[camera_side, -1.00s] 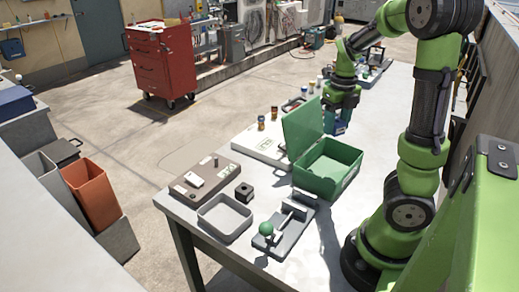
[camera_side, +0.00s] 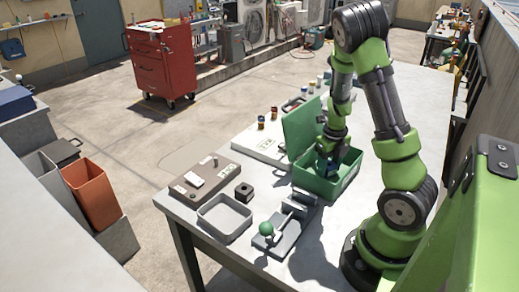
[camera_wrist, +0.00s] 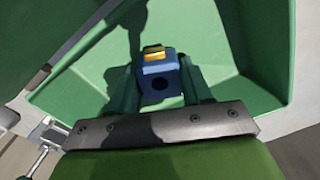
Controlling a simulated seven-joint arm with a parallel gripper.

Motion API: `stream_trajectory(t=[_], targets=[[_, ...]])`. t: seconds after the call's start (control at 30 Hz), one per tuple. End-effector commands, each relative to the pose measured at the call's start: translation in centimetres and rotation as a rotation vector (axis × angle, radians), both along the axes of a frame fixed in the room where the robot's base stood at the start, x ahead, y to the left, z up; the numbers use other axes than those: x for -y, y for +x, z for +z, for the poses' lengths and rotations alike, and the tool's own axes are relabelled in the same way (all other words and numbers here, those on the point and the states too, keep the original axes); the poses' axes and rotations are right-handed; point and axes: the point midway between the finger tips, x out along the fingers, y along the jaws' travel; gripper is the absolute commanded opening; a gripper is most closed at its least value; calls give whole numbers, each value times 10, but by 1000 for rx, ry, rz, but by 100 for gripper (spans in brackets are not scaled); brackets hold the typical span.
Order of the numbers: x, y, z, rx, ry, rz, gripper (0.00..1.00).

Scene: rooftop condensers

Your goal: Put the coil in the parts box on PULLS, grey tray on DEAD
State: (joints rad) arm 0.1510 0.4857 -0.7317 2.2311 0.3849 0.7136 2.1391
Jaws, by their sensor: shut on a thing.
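My gripper (camera_side: 328,158) points down into the open green parts box (camera_side: 318,186), whose lid is up. In the wrist view my gripper (camera_wrist: 158,90) is shut on the coil (camera_wrist: 160,82), a blue block with a brass-coloured piece and a dark round hole. The coil is held over or inside the box; whether it touches the floor cannot be told. The grey tray (camera_side: 224,235) stands empty at the near left of the table. A brown board (camera_side: 212,173) and a white board (camera_side: 250,143) carry labels too small to read.
A black block with a hole (camera_side: 244,191) sits between the brown board and the box. A clamp with a green ball knob (camera_side: 266,229) stands right of the tray. Small bottles (camera_side: 261,123) stand on the white board. The table's right part is mostly clear.

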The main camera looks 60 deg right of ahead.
Motion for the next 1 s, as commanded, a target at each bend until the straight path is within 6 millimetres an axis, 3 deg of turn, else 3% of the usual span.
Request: stream_trajectory(t=[0.37,0.4,0.53,0.83,1.0], targets=[[0,0,-4,0,1,0,5],[0,0,-4,0,1,1,55],[0,0,-3,0,1,1,74],[0,1,-2,1,0,0,74],[0,2,16,7,-2,5,74]])
